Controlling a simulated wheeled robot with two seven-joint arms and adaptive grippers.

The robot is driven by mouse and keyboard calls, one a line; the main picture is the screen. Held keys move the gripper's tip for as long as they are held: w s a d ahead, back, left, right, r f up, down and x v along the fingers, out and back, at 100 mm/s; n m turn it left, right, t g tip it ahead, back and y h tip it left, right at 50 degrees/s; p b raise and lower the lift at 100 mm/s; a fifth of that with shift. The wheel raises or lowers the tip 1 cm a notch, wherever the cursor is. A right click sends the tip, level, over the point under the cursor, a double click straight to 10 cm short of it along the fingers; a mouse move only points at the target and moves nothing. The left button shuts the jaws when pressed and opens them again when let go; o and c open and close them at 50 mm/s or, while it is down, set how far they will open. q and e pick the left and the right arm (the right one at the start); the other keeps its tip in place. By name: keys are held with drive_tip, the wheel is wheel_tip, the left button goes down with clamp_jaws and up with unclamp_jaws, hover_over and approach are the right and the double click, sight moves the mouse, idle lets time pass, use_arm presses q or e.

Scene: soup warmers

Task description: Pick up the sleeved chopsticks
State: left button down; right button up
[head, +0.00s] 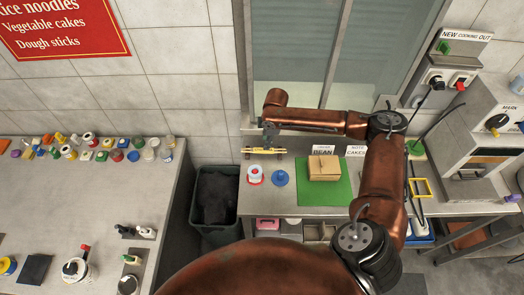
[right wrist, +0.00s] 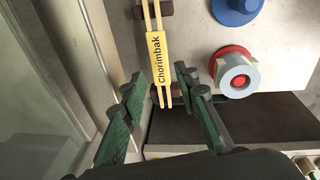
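The sleeved chopsticks, a pale pair in a yellow sleeve marked "Chorimbak" (right wrist: 159,58), lie across two dark brown rests (right wrist: 152,12) at the counter's edge. In the head view the chopsticks (head: 262,150) show at the counter's far left, by the window. My right gripper (right wrist: 157,84) is open, with its green fingers on either side of the chopsticks' near end. I cannot tell whether either finger touches them. In the head view the right gripper (head: 269,137) is just above and behind the chopsticks. My left gripper is not in view.
A red and white round item (head: 255,175) and a blue round item (head: 281,178) stand close by. A green mat (head: 308,194) holds a brown box (head: 323,166). The window (head: 300,60) is close behind the gripper. A dark bin (head: 215,200) stands left of the counter.

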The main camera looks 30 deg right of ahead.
drive_tip(key=f, duration=0.3)
drive_tip(key=w+f, duration=0.1)
drive_tip(key=f, duration=0.2)
drive_tip(key=shift+w+f, duration=0.15)
drive_tip(key=shift+f, duration=0.15)
drive_tip(key=shift+a, duration=0.1)
drive_tip(key=shift+c, duration=0.4)
drive_tip(key=c, duration=0.5)
